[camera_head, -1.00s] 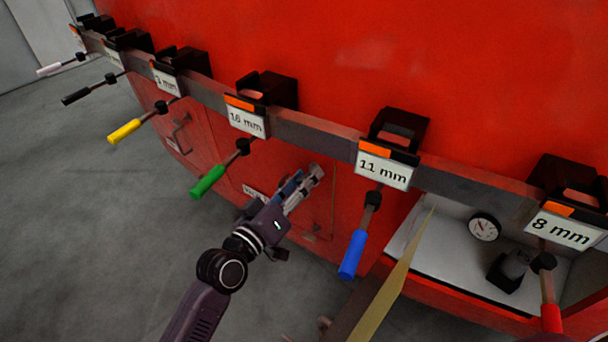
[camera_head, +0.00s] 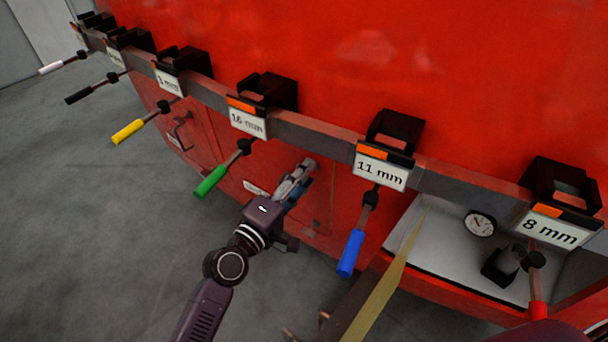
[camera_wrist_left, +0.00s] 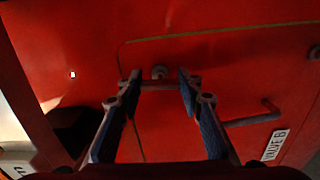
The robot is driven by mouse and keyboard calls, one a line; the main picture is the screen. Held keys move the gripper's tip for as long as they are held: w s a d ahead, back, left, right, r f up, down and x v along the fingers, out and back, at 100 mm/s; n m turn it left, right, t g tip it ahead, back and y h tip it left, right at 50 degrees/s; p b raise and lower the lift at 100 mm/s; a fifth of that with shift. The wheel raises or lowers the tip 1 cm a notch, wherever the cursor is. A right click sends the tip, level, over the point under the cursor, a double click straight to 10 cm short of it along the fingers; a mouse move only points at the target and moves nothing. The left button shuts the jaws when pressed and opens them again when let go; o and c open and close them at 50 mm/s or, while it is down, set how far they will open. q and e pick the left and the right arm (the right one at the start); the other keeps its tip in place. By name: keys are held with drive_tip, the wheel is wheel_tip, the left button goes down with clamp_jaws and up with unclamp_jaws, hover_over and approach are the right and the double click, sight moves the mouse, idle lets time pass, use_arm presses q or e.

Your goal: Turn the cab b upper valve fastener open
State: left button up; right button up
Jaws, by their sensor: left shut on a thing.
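My left gripper (camera_head: 304,168) reaches the red panel below the tool rail. In the left wrist view its two fingers (camera_wrist_left: 158,84) stand on either side of a small fastener (camera_wrist_left: 159,72) with a short crossbar. They are shut on that crossbar. In the head view the fingers hide the fastener. A white label reading VALVE B (camera_wrist_left: 275,144) is to the right of the fingers in the wrist view, beside a bent handle (camera_wrist_left: 252,117).
Several tools hang along the rail, including a green-handled one (camera_head: 211,181) left of my left gripper and a blue-handled one (camera_head: 350,253) to its right. An open compartment with a gauge (camera_head: 480,223) is at the right. Grey floor (camera_head: 90,220) is clear.

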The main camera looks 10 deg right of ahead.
use_arm(q)
drive_tip(key=shift+n, duration=0.4)
drive_tip(key=o, duration=1.2)
drive_tip(key=shift+c, duration=0.2)
drive_tip(key=v, duration=1.2)
